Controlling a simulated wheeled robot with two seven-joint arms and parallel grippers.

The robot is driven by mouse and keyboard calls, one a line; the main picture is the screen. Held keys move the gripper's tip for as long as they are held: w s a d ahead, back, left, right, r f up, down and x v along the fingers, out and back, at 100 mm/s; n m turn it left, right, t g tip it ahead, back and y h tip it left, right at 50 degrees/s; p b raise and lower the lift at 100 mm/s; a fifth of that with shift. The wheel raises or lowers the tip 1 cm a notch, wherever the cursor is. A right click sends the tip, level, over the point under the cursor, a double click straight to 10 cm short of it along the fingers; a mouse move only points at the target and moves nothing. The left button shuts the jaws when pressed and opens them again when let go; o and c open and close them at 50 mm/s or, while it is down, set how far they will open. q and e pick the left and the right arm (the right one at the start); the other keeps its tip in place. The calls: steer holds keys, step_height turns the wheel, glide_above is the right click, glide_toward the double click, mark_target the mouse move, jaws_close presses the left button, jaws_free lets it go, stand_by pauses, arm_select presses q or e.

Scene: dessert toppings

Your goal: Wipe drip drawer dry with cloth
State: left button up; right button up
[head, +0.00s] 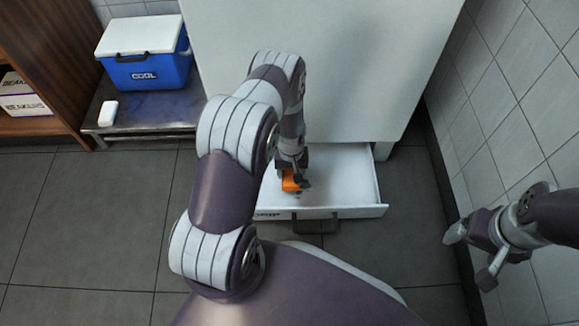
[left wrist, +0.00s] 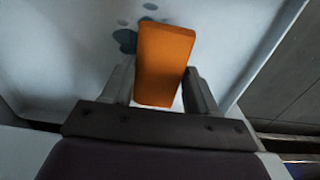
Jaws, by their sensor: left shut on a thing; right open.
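The white drip drawer (head: 350,180) is pulled open at the bottom of the large white cabinet. My left gripper (head: 291,175) reaches down into it and is shut on the orange cloth (head: 289,184). In the left wrist view the cloth (left wrist: 165,62) stands up as a folded block between the fingers, over the white drawer floor (left wrist: 228,45). Several bluish wet spots (left wrist: 124,40) show on that floor beside and beyond the cloth. I cannot tell whether the cloth touches the floor. My right gripper (head: 470,256) is open and empty by the right wall. My left arm hides the drawer's left part.
The white cabinet (head: 345,70) rises behind the drawer. A blue cooler (head: 150,70) and a small white object (head: 108,113) stand on a low metal table (head: 165,108) at left. A wooden shelf (head: 60,50) holds boxes. The tiled wall (head: 500,110) bounds the right side.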

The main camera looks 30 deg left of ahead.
arm_select(q)
steer(key=shift+r+p, duration=1.8)
steer(key=shift+r, duration=0.55)
